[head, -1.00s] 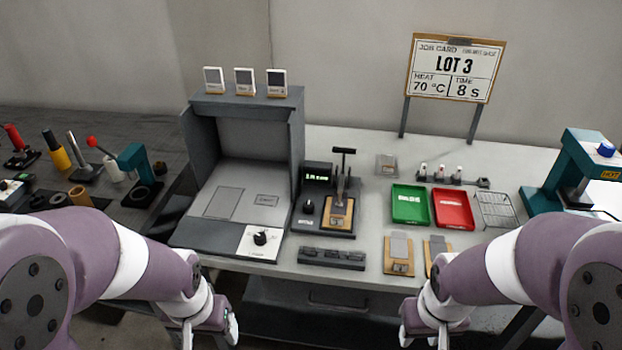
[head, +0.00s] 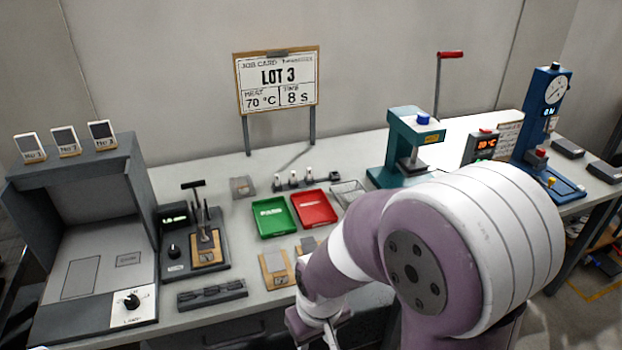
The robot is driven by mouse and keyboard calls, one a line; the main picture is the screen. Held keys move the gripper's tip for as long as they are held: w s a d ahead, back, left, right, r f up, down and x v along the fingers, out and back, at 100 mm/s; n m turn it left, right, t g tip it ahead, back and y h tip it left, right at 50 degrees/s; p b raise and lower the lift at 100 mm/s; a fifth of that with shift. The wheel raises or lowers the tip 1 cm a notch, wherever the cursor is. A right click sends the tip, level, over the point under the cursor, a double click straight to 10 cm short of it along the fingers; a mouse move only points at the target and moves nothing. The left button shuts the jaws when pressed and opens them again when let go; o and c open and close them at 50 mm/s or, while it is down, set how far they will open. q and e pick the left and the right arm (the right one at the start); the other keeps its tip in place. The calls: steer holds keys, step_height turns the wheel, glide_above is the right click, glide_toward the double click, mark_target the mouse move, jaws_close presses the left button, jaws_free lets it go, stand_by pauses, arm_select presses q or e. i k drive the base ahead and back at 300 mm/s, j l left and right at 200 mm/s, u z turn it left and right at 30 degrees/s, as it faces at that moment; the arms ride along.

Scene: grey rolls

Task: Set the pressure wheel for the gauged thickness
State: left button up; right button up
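A teal press (head: 398,140) stands at the back right of the bench, with a round blue wheel (head: 424,119) on top and a yellow label below it. Which marks the wheel points to cannot be read. A dark gauge (head: 178,240) with a green lit display (head: 175,219) stands left of centre; its digits are too small to read surely. A sample on a tan card (head: 208,252) sits under its plunger. My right gripper (head: 322,330) is at the bottom edge, in front of the bench, far from the press; its fingers are partly cut off. My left gripper is out of view.
A job card (head: 278,82) reads LOT 3, 70 °C, 8 s. Green (head: 272,218) and red (head: 314,207) trays lie mid-bench. A control box (head: 483,145) with a red display and a blue dial stand (head: 540,115) are right of the press. My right arm hides the bench's right front.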

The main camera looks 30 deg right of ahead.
mark_target(422, 119)
steer(key=z, duration=1.6)
steer(key=i+l+z, duration=0.25)
steer(key=i, duration=0.2)
steer(key=i+l+z, duration=0.25)
steer(key=i, duration=0.25)
steer(key=i+z, duration=0.25)
steer(key=i, duration=0.25)
